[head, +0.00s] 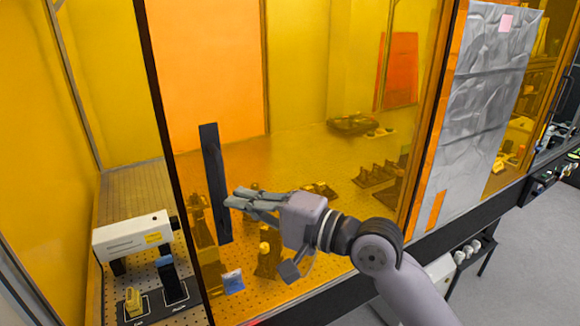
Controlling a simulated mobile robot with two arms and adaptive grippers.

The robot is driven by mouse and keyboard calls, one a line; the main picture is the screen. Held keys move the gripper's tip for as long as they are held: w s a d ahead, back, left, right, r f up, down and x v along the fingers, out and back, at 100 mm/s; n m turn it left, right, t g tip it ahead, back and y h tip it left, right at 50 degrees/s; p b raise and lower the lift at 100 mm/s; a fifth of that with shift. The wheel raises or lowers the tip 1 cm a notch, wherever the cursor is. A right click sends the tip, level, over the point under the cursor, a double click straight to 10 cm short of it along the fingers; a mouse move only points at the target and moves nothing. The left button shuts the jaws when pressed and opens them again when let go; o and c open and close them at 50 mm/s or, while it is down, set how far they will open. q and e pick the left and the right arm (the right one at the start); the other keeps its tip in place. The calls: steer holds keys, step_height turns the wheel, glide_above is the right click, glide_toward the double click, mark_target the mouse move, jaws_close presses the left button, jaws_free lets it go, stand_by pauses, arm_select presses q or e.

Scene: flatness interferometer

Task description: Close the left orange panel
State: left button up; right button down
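The left orange panel (205,85) is a see-through amber sheet with a dark frame edge on its left. A long black upright handle (215,182) is on its face. To the left of its dark edge is an uncovered gap into the enclosure. My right gripper (232,200) comes in from the lower right, its fingers pointing left at the handle's right side. The fingertips are beside the handle; I cannot tell if they touch it. The fingers look together, with nothing seen between them. My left gripper is not in view.
In the gap stand a white instrument (132,236) and a small black base with a yellow part (133,302). Optical parts (378,174) stand on the perforated table behind the panel. A crinkled silver sheet (485,110) covers part of the front at right. Grey floor (530,260) is clear at lower right.

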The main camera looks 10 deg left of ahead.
mark_target(209, 211)
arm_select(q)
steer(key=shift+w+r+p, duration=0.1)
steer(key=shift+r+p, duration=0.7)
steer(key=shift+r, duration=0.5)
arm_select(e)
steer(key=s+a, duration=0.8)
steer(key=a, duration=0.3)
steer(key=shift+s+a, duration=0.2)
steer(key=shift+s, duration=0.2)
steer(key=shift+f, duration=0.1)
